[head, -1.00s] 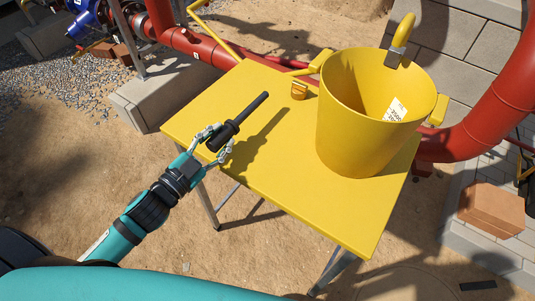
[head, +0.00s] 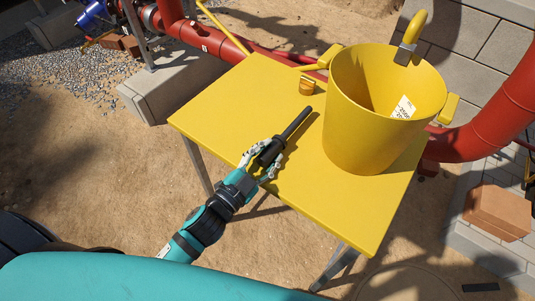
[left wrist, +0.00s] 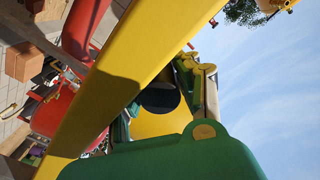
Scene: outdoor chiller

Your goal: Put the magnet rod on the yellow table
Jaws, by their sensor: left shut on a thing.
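The magnet rod (head: 294,124) is a thin black rod with a thicker black handle. My left gripper (head: 262,162) is shut on the handle at the front-left edge of the yellow table (head: 225,110). The thin end points away over the tabletop toward the bucket. I cannot tell whether the rod touches the table. In the left wrist view, the dark round end of the rod (left wrist: 160,98) shows behind a green part of my gripper, with the yellow table edge (left wrist: 130,65) beside it. My right gripper is not in view.
A large yellow bucket (head: 365,125) stands on the right part of the table, close to the rod's tip. The table's left half is clear. Red pipes (head: 215,42) run behind.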

